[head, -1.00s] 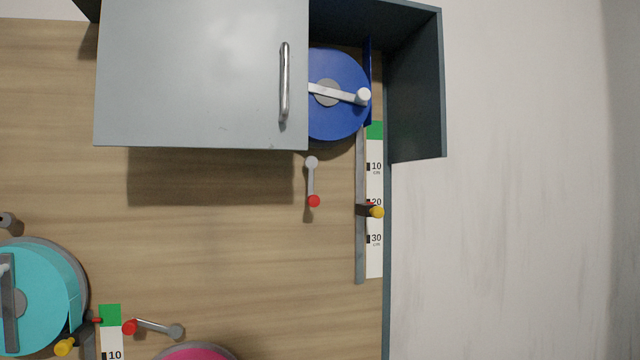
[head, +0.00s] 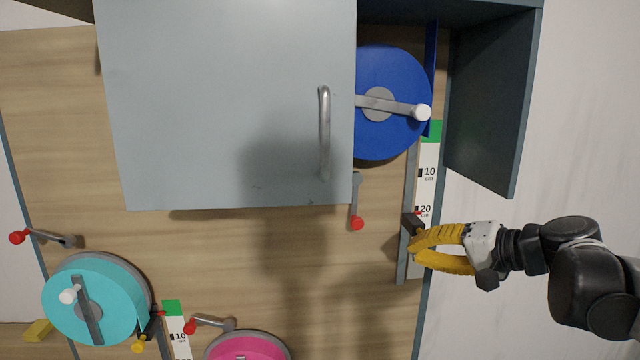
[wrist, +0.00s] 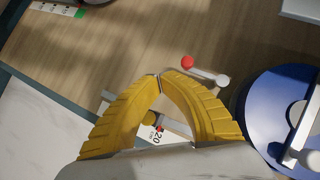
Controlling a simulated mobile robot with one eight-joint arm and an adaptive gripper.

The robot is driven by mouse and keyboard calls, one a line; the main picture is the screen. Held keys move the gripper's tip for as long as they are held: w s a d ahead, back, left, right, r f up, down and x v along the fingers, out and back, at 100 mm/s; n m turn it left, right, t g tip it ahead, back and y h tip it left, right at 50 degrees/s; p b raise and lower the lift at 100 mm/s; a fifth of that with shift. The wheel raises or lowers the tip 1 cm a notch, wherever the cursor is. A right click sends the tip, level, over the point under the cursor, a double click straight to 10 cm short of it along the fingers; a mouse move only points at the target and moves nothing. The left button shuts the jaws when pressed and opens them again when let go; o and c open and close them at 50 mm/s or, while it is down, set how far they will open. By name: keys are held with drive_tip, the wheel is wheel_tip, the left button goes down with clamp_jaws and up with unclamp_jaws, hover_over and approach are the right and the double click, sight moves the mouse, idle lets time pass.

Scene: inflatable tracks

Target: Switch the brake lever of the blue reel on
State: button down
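The blue reel (head: 395,75) with its white crank sits in the open part of the wall cabinet, its left side hidden by the door. It also shows at the right of the wrist view (wrist: 262,110). Its brake lever (head: 356,203) hangs below it, grey pivot on top and red knob at the bottom; the lever (wrist: 205,71) also shows in the wrist view, ahead and right of the fingertips. My gripper (head: 414,250) has yellow fingers whose tips meet (wrist: 158,77). It is right of and below the lever, by the ruler track, apart from the lever.
A grey sliding door (head: 225,100) with a handle covers the cabinet's left. A ruler track (head: 407,230) with a yellow-knobbed slider (wrist: 150,117) lies by my gripper. Turquoise (head: 100,300) and pink (head: 245,348) reels with red-knobbed levers are lower left.

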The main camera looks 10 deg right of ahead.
drive_tip(key=w+d+r+t+p, duration=0.1)
drive_tip(key=w+d+r+p, duration=0.1)
drive_tip(key=r, duration=0.4)
drive_tip(key=shift+w+d+m+y, duration=0.3)
drive_tip(key=shift+d, duration=0.5)
drive_tip(key=p, duration=0.2)
approach(357, 201)
drive_tip(key=w+f, duration=0.4)
drive_tip(key=shift+a+f, duration=0.95)
drive_tip(key=shift+a, duration=0.2)
